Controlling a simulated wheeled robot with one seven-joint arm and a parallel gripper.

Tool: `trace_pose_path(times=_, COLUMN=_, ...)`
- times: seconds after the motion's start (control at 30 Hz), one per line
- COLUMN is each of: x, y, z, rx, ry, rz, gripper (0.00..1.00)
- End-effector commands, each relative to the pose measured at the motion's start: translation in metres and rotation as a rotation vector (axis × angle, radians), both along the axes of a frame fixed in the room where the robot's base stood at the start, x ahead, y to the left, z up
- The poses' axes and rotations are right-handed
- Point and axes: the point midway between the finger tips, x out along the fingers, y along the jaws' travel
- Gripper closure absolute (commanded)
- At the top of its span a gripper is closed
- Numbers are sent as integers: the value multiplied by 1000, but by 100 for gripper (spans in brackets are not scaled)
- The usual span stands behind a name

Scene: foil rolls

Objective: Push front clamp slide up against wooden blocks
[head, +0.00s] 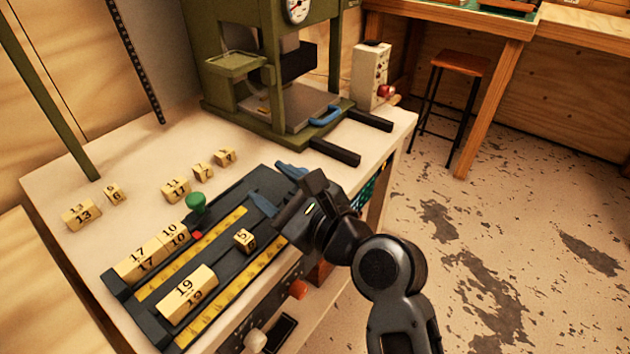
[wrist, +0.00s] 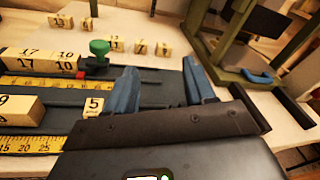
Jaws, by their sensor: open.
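A dark tray (head: 225,255) with yellow rulers lies on the table. In its front lane, a large 19 block (head: 187,293) sits at the near left end and a small 5 block (head: 244,240) stands apart to its right. In the back lane, 17 (head: 138,260) and 10 (head: 170,238) blocks touch; a green-knobbed clamp (head: 196,202) is by their right end. My gripper (head: 268,182) is open over the tray's right end, its blue fingers apart and nothing seen between them. In the wrist view, my gripper (wrist: 160,66) is right of the 5 block (wrist: 93,107). I cannot make out the front clamp slide; my gripper may hide it.
Loose numbered blocks, including 13 (head: 82,214) and 11 (head: 176,190), stand behind the tray. A green press (head: 275,75) with a blue handle (head: 326,116) stands at the back. A red-orange knob (head: 298,289) sticks out from the table front.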

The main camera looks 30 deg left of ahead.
Motion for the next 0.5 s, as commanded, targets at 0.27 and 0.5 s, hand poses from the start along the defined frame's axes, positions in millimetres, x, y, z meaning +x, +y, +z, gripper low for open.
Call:
trace_pose_path(times=0.27, x=25, y=-52, z=-26, rx=220, ry=326, rz=-222, gripper=46)
trace_pose_path(times=0.5, x=35, y=-44, z=-27, rx=246, ry=357, rz=-241, gripper=46)
